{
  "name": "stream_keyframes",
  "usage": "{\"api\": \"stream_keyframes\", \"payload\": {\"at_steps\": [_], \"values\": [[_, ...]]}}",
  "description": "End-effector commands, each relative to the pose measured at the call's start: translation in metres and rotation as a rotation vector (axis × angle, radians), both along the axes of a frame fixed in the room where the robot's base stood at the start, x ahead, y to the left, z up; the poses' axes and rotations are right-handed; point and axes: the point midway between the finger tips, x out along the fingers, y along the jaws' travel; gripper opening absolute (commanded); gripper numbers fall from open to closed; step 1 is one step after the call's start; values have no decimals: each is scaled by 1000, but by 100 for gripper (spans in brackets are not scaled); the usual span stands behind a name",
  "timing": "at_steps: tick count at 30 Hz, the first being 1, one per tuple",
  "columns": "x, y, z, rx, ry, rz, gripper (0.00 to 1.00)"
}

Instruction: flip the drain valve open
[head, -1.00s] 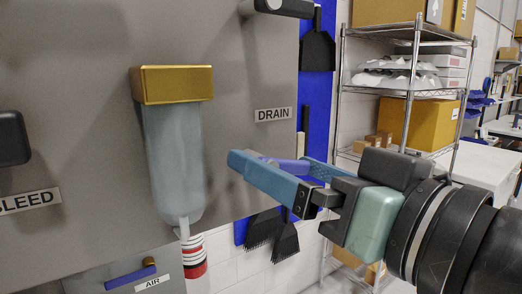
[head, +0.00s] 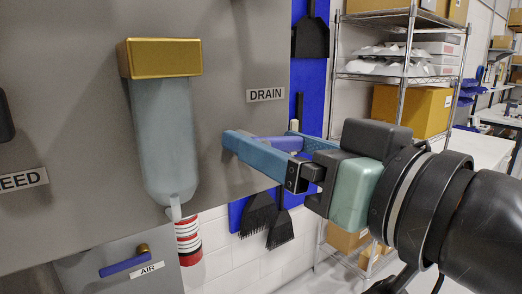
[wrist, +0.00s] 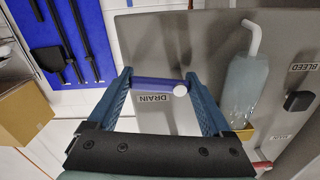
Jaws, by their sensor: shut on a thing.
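The drain valve's blue-purple handle (head: 268,144) is below the DRAIN label (head: 265,95) in the head view. It also shows in the wrist view (wrist: 152,84), lying crosswise between the fingers with a pale round end near the right finger. My gripper (head: 262,141) has blue fingers, one on each side of the handle, and is shut on it. The wrist view shows both fingertips of my gripper (wrist: 157,78) at the handle's two ends. The handle's pivot is hard to make out.
A clear bowl with a gold cap (head: 160,58) is on the grey panel (head: 230,60), left of my gripper. Below is an AIR valve with a blue handle (head: 124,265). A wire shelf (head: 405,85) with boxes stands at the right.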

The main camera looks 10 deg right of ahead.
Motion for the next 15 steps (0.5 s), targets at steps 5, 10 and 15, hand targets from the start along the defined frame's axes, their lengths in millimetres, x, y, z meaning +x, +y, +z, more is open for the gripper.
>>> {"api": "stream_keyframes", "payload": {"at_steps": [5,10,15], "values": [[0,0,1,-134,-58,0,28],[0,0,4,-165,-70,0,28],[0,0,4,-165,-70,-1,28]]}}
